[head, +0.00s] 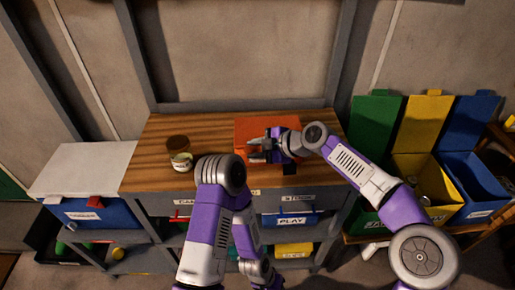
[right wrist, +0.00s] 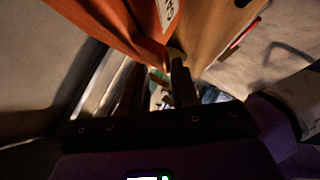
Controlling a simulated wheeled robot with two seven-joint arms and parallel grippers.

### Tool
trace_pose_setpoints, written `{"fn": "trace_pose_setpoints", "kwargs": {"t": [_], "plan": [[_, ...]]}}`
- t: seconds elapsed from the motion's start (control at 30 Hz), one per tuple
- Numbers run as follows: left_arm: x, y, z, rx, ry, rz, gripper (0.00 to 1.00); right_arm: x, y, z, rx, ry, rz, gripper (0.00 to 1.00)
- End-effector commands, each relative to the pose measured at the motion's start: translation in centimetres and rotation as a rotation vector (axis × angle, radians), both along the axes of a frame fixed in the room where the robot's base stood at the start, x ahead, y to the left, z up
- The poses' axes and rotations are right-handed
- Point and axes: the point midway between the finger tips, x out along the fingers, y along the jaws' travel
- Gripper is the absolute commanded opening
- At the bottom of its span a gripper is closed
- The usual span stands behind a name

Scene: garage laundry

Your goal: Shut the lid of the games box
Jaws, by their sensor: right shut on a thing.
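The orange games box (head: 252,127) sits on the wooden counter top, towards its right half. In the right wrist view its orange panel (right wrist: 120,25) fills the upper middle, with a white label partly in sight. My right gripper (head: 258,150) is at the front of the box, shut on what looks like the edge of its lid. Its fingers also show in the right wrist view (right wrist: 157,88), just below the orange panel's lower corner. The gripper and forearm hide part of the box, and I cannot tell how far the lid stands open.
A jar (head: 181,161) and a brown round thing (head: 177,143) stand on the counter (head: 150,150) left of the box. A blue bin with a white lid (head: 85,165) is at far left. Green, yellow and blue open bins (head: 478,170) stand at right. Labelled drawers are below.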

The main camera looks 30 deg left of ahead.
Motion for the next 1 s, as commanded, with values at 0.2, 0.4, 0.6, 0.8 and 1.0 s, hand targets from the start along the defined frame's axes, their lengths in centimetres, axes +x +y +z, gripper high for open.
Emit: {"fn": "trace_pose_setpoints", "kwargs": {"t": [0.2, 0.4, 0.6, 0.8, 1.0], "plan": [[0.0, 0.0, 0.0, 0.0, 0.0, 0.0, 0.43, 0.1, -0.2, -0.3, -0.006, 0.005, -0.004, 0.36], [0.0, 0.0, 0.1, 0.0, 0.0, 0.0, 0.43, 0.2, -0.5, 0.1, -0.003, 0.003, -0.005, 0.36], [0.0, 0.0, 0.7, 0.0, 0.0, 0.0, 0.43, 0.2, -3.1, 2.0, -0.002, 0.002, -0.006, 0.36], [0.0, 0.0, 1.1, 0.0, 0.0, 0.0, 0.43, 0.1, -5.5, 3.6, -0.003, 0.004, -0.003, 0.36], [0.0, 0.0, 1.2, 0.0, 0.0, 0.0, 0.43, 0.0, -6.4, 4.1, -0.003, 0.004, -0.001, 0.36]]}}
